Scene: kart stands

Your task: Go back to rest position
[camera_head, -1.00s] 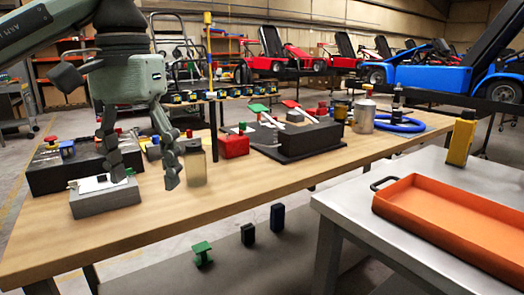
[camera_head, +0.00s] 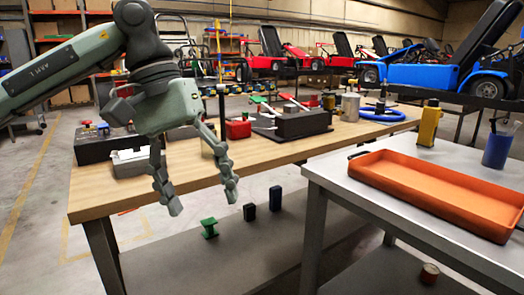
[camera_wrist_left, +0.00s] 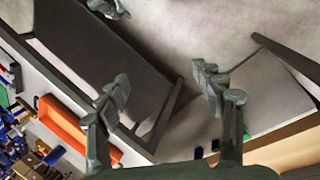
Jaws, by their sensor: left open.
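My left gripper (camera_head: 203,202) is open and empty, its two grey-green fingers spread and pointing down. In the head view it hangs before the front edge of the wooden table (camera_head: 245,168). In the left wrist view the open fingers (camera_wrist_left: 160,78) have only floor and shelf surfaces between them. Part of what looks like my right gripper (camera_wrist_left: 108,8) shows at the top edge of that view; its jaws cannot be made out. It does not show in the head view.
An orange tray (camera_head: 440,203) sits on the metal table (camera_head: 345,187) at right, with a yellow object (camera_head: 430,124) and blue cup (camera_head: 497,147). A grey box (camera_head: 128,163), red box (camera_head: 238,129) and metal can (camera_head: 350,107) stand on the wooden table. Floor at left is clear.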

